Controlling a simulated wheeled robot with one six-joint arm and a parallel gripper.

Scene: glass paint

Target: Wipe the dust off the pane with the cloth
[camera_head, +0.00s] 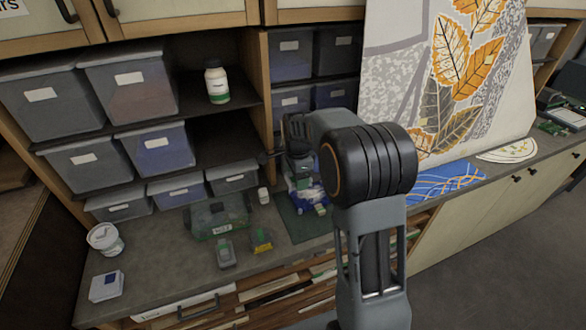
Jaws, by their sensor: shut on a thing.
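A large pane (475,100) leans upright at the back right. It bears orange and grey leaves, with speckled grey patches on white; I cannot tell which grey is dust. My gripper (299,172) is left of the pane, over the counter and apart from the pane. It is shut on a blue-and-white bundle (305,189) that looks like the cloth. The bundle is small in view and partly hidden by my arm. It hangs over a dark green mat (297,229); I cannot tell whether it touches it. My arm covers the pane's lower left edge.
Grey bins (50,102) fill the shelves at left, with a white bottle (216,82) on one shelf. A green-based clear container (217,217), small boxes and a white tub (105,239) stand on the counter. A blue patterned sheet (445,184) lies before the pane.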

